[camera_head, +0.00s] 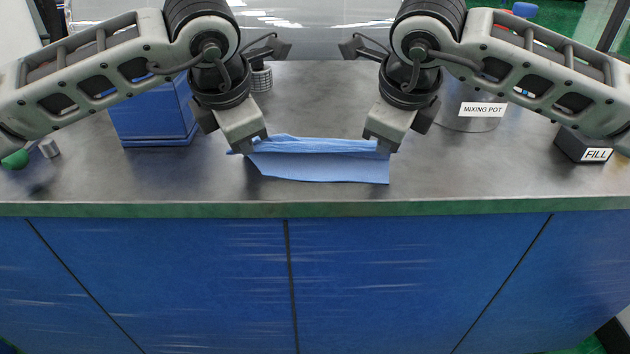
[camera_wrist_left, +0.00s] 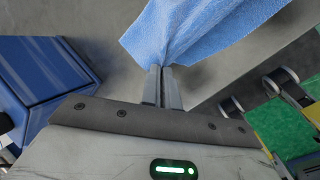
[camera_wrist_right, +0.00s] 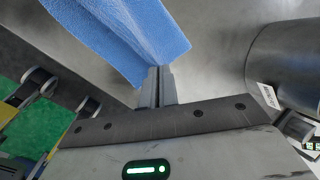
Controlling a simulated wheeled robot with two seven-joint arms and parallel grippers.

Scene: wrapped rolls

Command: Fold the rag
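The light blue rag (camera_head: 322,168) lies on the grey table near its front edge, with a raised fold along its far side. My left gripper (camera_head: 252,147) is at the rag's left end; in the left wrist view its fingers (camera_wrist_left: 163,80) are close together and the rag (camera_wrist_left: 195,30) is bunched between the tips. My right gripper (camera_head: 382,146) is at the rag's right end; in the right wrist view its fingers (camera_wrist_right: 156,80) are close together at the edge of the rag (camera_wrist_right: 125,35), which is pinched at the tips. The grippers hide the rag's far corners.
A blue bin (camera_head: 155,115) stands left of the rag. A metal pot labelled MIXING POT (camera_head: 470,118) stands at the right, with a dark block labelled FILL (camera_head: 583,146) further right. A green ball (camera_head: 15,159) is at the far left. The table's front strip (camera_head: 320,208) is clear.

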